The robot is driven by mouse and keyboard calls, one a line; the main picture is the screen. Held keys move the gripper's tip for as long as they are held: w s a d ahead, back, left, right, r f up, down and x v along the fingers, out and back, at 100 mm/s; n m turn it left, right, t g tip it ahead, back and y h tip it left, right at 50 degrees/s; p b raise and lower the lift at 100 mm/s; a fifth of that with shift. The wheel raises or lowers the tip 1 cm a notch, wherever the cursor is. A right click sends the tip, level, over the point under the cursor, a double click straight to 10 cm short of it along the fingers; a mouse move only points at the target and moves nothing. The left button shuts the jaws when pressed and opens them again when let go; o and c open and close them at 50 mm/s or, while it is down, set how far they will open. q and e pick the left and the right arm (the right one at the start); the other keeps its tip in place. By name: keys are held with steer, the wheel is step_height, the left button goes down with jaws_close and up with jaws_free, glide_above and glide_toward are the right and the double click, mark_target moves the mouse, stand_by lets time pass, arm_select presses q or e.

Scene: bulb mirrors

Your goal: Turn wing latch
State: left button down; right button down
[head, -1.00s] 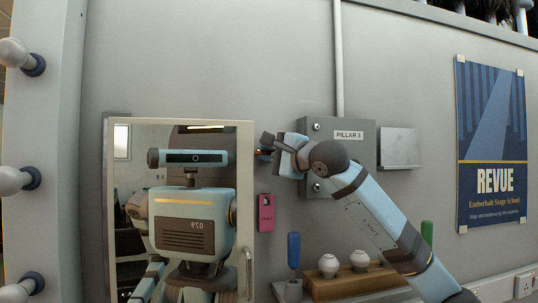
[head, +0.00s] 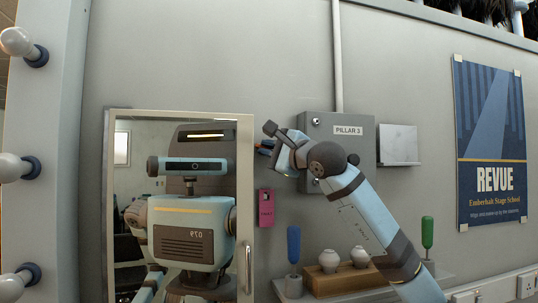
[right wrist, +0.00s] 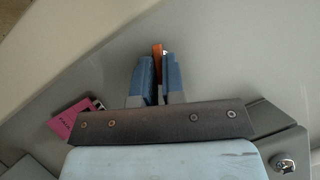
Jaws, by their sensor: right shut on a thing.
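My right gripper (head: 264,147) reaches to the wall just right of the framed mirror (head: 247,130). In the right wrist view its blue fingers (right wrist: 157,80) are shut on a thin orange-brown piece (right wrist: 157,58), which seems to be the wing latch. A small bright metal bit shows beside its tip. Most of the piece is hidden between the fingers, so its turn angle cannot be told. My left gripper is not in view.
A pink tag box (head: 266,208) hangs below the gripper and shows in the right wrist view (right wrist: 72,118). A grey PILLAR 3 box (head: 355,150) is close right. A shelf below holds a wooden block (head: 345,281) and blue (head: 293,245) and green-handled (head: 427,232) tools.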

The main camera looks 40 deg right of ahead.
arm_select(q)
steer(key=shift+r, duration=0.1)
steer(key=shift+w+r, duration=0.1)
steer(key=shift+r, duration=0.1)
arm_select(e)
steer(key=c, duration=1.3)
jaws_free()
steer(key=shift+s+a+b, duration=0.4)
steer(key=shift+s+a, duration=0.1)
steer(key=shift+s, duration=0.4)
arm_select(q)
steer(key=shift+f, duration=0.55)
